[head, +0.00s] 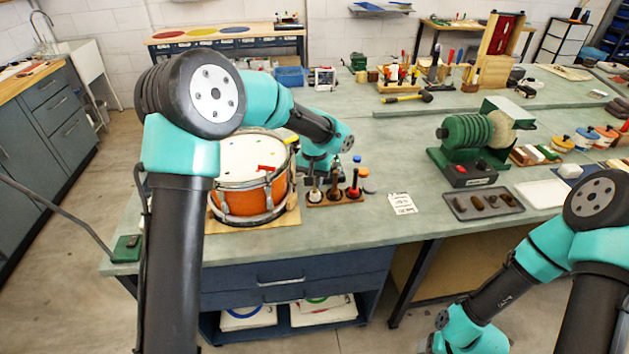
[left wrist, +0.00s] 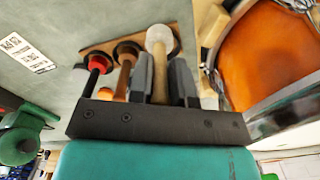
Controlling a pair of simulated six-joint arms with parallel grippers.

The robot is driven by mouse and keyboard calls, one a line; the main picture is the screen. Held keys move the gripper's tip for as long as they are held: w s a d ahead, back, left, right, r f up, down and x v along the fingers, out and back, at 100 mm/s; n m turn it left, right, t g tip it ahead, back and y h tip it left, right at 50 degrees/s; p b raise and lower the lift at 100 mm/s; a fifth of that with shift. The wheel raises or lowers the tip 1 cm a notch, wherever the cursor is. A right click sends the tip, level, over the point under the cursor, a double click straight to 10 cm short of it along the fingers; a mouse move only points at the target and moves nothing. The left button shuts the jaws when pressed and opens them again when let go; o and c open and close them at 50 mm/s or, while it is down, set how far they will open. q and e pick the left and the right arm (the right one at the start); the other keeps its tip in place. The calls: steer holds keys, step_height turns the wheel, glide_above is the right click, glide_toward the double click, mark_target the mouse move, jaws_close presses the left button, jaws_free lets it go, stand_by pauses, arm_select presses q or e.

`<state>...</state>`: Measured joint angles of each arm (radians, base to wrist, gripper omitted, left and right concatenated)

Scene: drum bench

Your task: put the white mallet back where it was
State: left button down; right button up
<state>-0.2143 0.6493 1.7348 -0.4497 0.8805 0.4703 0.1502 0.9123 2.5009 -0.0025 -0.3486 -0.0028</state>
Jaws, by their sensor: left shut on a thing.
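The white mallet (left wrist: 158,40) has a pale round head and a light wooden handle, and shows in the left wrist view. My left gripper (left wrist: 161,82) is shut on its handle. The wooden mallet rack (head: 337,198) stands on the bench right of the drum, and my left gripper is over its left end. A red mallet (left wrist: 100,63) and a brown mallet (left wrist: 125,55) stand in the rack beside the white one. The white mallet is at the rack's end by a dark ring; I cannot tell whether it is seated. My right gripper is out of view.
The orange drum (head: 250,190) stands close to the left of the rack, with small coloured pieces on its skin. A printed card (head: 402,203) lies to the right. A green machine (head: 470,145) and a grey tray (head: 483,204) are farther right. Bench before the card is clear.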

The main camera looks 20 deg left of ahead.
arm_select(q)
steer(key=w, duration=0.2)
steer(key=w+a, duration=0.1)
steer(key=w, duration=0.1)
steer(key=shift+w+a+f, duration=0.1)
steer(key=shift+a+f, duration=0.05)
steer(key=shift+f, duration=0.05)
steer(key=shift+f, duration=0.1)
steer(key=shift+f, duration=1.65)
steer(key=shift+f, duration=0.2)
steer(key=c, duration=1.1)
jaws_free()
steer(key=shift+o, duration=0.2)
steer(key=shift+r, duration=0.15)
